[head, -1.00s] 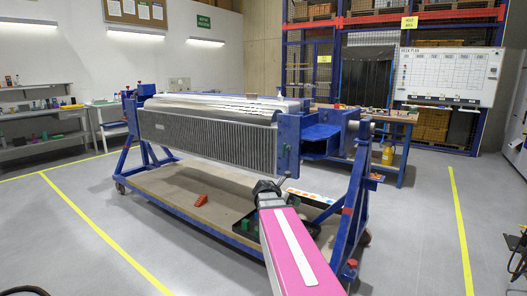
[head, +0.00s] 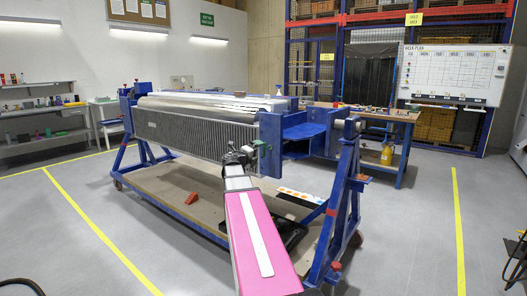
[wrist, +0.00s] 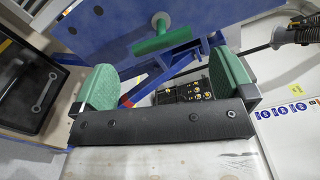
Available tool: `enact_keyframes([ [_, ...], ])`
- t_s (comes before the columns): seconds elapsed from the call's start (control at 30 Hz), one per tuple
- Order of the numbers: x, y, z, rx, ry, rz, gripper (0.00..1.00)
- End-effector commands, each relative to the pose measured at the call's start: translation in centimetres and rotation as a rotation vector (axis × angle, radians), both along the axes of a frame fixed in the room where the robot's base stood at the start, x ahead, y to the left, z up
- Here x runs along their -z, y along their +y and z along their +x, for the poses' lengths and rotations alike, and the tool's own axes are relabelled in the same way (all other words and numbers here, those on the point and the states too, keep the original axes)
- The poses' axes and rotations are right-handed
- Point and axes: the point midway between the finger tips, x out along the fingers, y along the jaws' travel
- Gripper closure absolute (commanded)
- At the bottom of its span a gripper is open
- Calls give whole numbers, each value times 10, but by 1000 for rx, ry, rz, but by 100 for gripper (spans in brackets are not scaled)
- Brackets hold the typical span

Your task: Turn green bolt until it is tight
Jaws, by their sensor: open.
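The green bolt (wrist: 153,45) is a green bar-shaped handle with a round end, sticking out from the blue end plate (wrist: 105,28) in the wrist view. In the head view it shows as a small green shape (head: 264,148) on the blue plate at the radiator's right end. My gripper (wrist: 167,78) is open, with green pads on both fingers. The bolt lies beyond the fingertips, roughly between them in the picture, and nothing is held. In the head view my gripper (head: 240,156) is just left of the bolt; contact cannot be told.
The finned radiator (head: 190,132) hangs in the blue rotary jig (head: 345,190). A red object (head: 192,198) lies on the jig's lower board (head: 160,187). A black tray (wrist: 35,95) with a wrench shows at left in the wrist view.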

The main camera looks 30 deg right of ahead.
Motion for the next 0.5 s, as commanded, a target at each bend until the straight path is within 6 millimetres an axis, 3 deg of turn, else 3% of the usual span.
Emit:
enact_keyframes([
  [0.2,0,-38,17,2,-2,1,0],
  [0.5,0,-62,26,1,-1,2,0],
])
